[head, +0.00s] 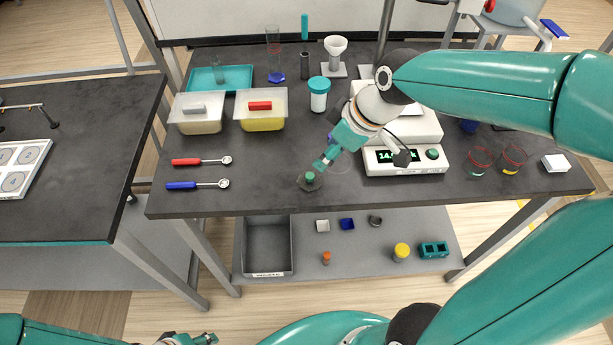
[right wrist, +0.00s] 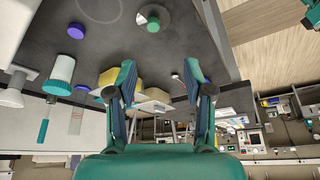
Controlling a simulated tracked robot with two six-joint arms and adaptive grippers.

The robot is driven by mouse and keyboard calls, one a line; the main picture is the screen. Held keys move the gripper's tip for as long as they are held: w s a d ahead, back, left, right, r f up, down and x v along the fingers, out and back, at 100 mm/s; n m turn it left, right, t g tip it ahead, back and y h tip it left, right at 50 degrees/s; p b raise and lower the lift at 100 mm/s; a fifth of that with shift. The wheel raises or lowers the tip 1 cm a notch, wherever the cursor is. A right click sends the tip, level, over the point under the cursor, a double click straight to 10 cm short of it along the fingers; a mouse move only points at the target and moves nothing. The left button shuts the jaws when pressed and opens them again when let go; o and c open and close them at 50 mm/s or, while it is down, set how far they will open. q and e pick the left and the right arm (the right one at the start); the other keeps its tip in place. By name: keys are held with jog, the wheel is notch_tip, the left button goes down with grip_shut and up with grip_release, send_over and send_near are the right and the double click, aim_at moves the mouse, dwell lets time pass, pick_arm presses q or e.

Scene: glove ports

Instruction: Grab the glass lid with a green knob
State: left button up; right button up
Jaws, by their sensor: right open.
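The glass lid (head: 309,184) lies flat on the dark bench top near its front edge, a small clear disc with a green knob (head: 310,176) in the middle. In the right wrist view the lid's green knob (right wrist: 153,25) shows at the top, beyond the fingertips. My right gripper (head: 321,166) is just above and behind the lid, pointing down toward it. Its fingers (right wrist: 161,73) are apart with nothing between them. Whether they touch the knob is hard to tell, but they look apart from it. My left gripper (head: 205,338) shows only partly at the bottom edge, away from the bench.
A balance (head: 405,160) stands right of the lid, with two red-rimmed glasses (head: 480,160) beyond it. Two lidded boxes (head: 262,110) and a teal-capped jar (head: 319,96) stand behind. Red (head: 200,161) and blue (head: 197,184) spoons lie left. The bench between spoons and lid is clear.

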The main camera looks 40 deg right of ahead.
send_over(310, 176)
jog(key=s, duration=0.2)
jog(key=f, duration=0.6)
jog(key=shift+s+d+f, duration=0.1)
jog(key=shift+d+f, duration=0.1)
jog(key=shift+f, duration=0.15)
jog(key=shift+d+p+x, duration=0.25)
jog(key=shift+p+x, duration=0.15)
jog(key=shift+x, duration=1)
jog(key=shift+d+p+x, duration=0.2)
jog(key=shift+p+x, duration=0.15)
jog(key=shift+x, duration=1.05)
jog(key=shift+c, duration=0.3)
jog(key=shift+a, duration=0.1)
grip_shut()
